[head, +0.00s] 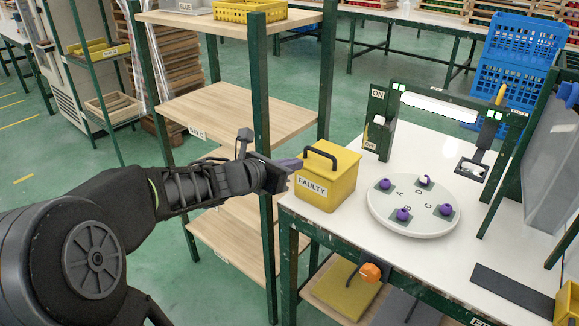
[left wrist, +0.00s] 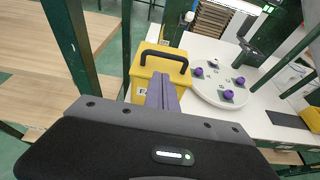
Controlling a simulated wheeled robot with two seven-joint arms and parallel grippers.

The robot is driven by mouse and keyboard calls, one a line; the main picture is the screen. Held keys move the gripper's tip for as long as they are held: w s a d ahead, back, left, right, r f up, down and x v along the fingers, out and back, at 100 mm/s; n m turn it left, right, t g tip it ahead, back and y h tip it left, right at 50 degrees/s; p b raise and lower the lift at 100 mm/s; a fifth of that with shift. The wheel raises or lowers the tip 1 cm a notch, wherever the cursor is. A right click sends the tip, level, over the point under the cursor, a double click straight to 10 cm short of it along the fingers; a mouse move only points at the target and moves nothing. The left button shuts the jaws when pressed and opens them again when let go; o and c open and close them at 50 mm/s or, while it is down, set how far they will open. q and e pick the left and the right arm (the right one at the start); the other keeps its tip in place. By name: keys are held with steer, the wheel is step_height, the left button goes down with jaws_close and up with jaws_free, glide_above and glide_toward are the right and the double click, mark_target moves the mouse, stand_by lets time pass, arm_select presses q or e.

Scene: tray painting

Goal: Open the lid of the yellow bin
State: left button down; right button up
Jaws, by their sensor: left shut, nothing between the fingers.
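The yellow bin (head: 330,190) labelled FAULTY stands on the left corner of the white table. Its lid is down, with a black handle (head: 321,154) on top. My left gripper (head: 298,163) is shut and empty, its purple-grey fingers pointing at the bin's upper left side near the handle. In the left wrist view the fingers (left wrist: 162,92) overlap the front of the bin (left wrist: 143,68), below the handle (left wrist: 165,57). I cannot tell whether they touch it. My right gripper is not in view.
A round white turntable (head: 414,222) with several purple-topped parts sits right of the bin. A green frame (head: 379,118) marked ON stands behind it. Wooden shelves (head: 215,112) with green posts stand left of the table. An orange object (head: 370,272) is below the table edge.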

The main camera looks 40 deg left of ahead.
arm_select(q)
steer(key=x, duration=0.7)
steer(key=shift+b, duration=0.4)
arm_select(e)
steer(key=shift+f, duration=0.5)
